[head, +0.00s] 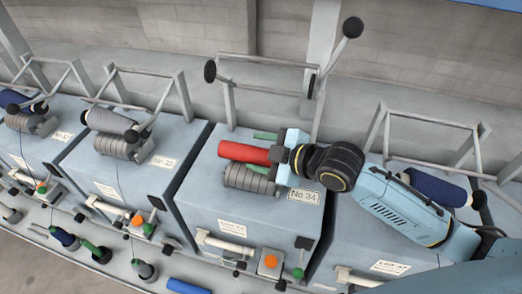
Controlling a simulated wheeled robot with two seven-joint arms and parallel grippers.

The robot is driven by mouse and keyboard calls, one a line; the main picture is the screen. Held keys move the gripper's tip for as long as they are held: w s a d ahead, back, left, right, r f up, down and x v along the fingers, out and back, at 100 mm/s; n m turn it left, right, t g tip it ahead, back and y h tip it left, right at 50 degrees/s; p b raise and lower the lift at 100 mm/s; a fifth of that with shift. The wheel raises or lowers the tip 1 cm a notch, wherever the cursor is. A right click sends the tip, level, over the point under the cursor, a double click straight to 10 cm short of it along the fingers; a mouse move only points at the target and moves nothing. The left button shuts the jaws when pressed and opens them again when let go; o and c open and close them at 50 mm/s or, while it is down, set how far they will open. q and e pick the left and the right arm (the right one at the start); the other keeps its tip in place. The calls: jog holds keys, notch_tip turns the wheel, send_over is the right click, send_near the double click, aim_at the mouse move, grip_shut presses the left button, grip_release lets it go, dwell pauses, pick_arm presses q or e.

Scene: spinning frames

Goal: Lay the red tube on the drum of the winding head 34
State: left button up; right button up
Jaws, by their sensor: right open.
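The red tube (240,151) lies along the top of the grey ribbed drum (247,179) of the winding head labelled No 34 (240,212). It appears to rest on the drum, roughly parallel to it. My right gripper (264,153) reaches in from the right at the tube's right end. It is open, with green fingertips showing on the upper and lower sides of the tube; whether they touch it is unclear. The gripper body hides the tube's right end. My left gripper is not in view.
The cradle frame (265,60) of head 34 stands raised behind the tube, with black round ends. Head 32 (120,160) at left holds a grey package (110,121). A dark blue package (435,187) sits at right, behind my arm. Several tubes stand along the front ledge.

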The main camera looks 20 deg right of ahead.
jog(key=shift+s+a+f, duration=0.1)
jog(key=shift+s+f, duration=0.15)
jog(key=shift+f, duration=0.2)
jog(key=shift+s, duration=0.15)
jog(key=r+v, duration=0.1)
jog(key=v, duration=1.2)
jog(key=shift+w+d, duration=0.25)
jog(key=shift+w, duration=0.05)
